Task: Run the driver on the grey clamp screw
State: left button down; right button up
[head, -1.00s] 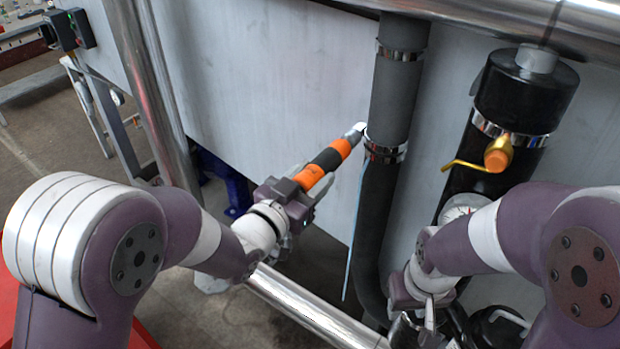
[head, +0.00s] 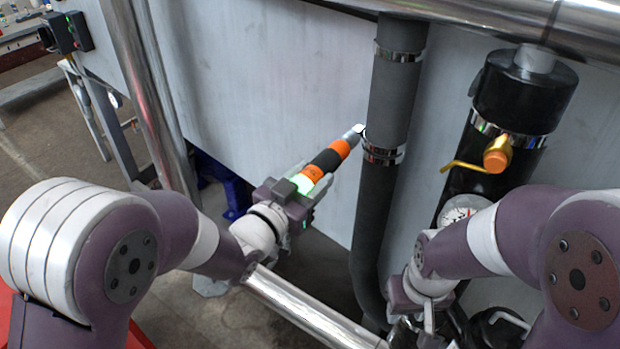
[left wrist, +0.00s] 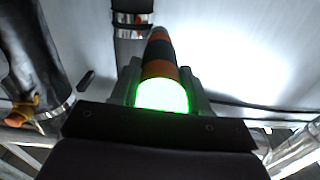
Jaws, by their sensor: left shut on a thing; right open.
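My left gripper (head: 297,190) is shut on the orange and black driver (head: 328,160), which points up and right at the dark hose. A band at the driver's base glows green; the driver also shows in the left wrist view (left wrist: 160,52). The driver's metal tip reaches a small pale piece (head: 361,129), apparently the clamp screw, at the hose's left edge by the lower silver clamp (head: 384,153). I cannot tell whether the tip is seated on it. The clamp shows in the left wrist view (left wrist: 132,24). My right gripper (head: 430,316) is open, low right of the hose.
The dark hose (head: 391,95) runs down the grey panel (head: 270,80), with another clamp (head: 398,52) higher up. A black cylinder (head: 522,95) with an orange-tipped yellow valve lever (head: 497,158) and a gauge (head: 462,213) stand on the right. A steel rail (head: 310,312) crosses below.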

aim_at(300, 190)
pick_arm(q)
jog(key=shift+r, duration=0.15)
jog(key=shift+v, duration=1.65)
